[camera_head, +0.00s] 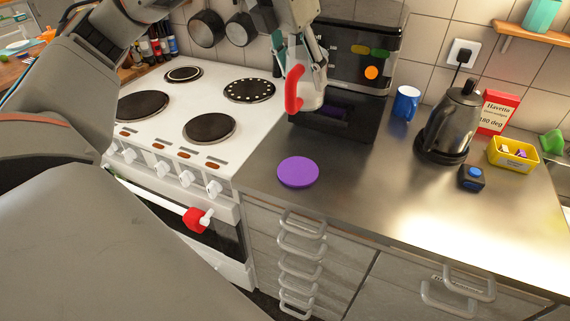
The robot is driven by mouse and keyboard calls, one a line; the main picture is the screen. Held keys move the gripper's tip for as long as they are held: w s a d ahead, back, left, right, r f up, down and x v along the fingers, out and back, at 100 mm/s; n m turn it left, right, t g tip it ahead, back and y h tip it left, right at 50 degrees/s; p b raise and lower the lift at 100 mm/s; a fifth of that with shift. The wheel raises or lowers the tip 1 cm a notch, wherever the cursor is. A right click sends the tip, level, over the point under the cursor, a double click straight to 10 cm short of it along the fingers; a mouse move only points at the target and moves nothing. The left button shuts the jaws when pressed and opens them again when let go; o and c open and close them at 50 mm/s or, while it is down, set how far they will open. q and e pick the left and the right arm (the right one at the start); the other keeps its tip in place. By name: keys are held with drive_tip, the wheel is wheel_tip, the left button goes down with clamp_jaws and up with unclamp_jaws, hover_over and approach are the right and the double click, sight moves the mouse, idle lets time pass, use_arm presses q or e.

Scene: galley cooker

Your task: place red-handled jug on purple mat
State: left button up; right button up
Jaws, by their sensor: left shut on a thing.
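The red-handled jug (310,98) is a pale, see-through vessel with a thick red handle (292,88) on its left side. My left gripper (305,62) reaches down from above and is shut on the jug, in front of the black coffee machine. The gripper's fingers cover the jug's upper part. The purple mat (298,172) is a flat round disc on the steel counter, below the jug in the picture and near the counter's left front edge. Nothing lies on the mat. My right gripper is not in view.
A white cooker (180,130) with several hotplates stands left of the counter. The black coffee machine (345,125) is behind the mat. A blue mug (405,103), kettle (450,125), red box (498,110) and yellow tray (513,160) stand right. The counter's middle (390,190) is clear.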

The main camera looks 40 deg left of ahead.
use_arm(q)
drive_tip(key=shift+s+a, duration=0.1)
drive_tip(key=shift+a, duration=0.2)
drive_tip(key=b, duration=0.2)
hover_over(295, 172)
wheel_tip(295, 172, down, 16)
wheel_tip(295, 172, down, 3)
drive_tip(key=shift+s+f, duration=0.15)
drive_tip(key=shift+f, duration=0.35)
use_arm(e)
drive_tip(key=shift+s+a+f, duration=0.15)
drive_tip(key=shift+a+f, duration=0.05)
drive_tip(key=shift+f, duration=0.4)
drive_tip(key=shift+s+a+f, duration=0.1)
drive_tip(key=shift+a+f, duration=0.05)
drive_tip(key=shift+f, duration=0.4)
use_arm(q)
drive_tip(key=shift+f, duration=0.1)
drive_tip(key=o, duration=1.3)
drive_tip(key=shift+c, duration=0.2)
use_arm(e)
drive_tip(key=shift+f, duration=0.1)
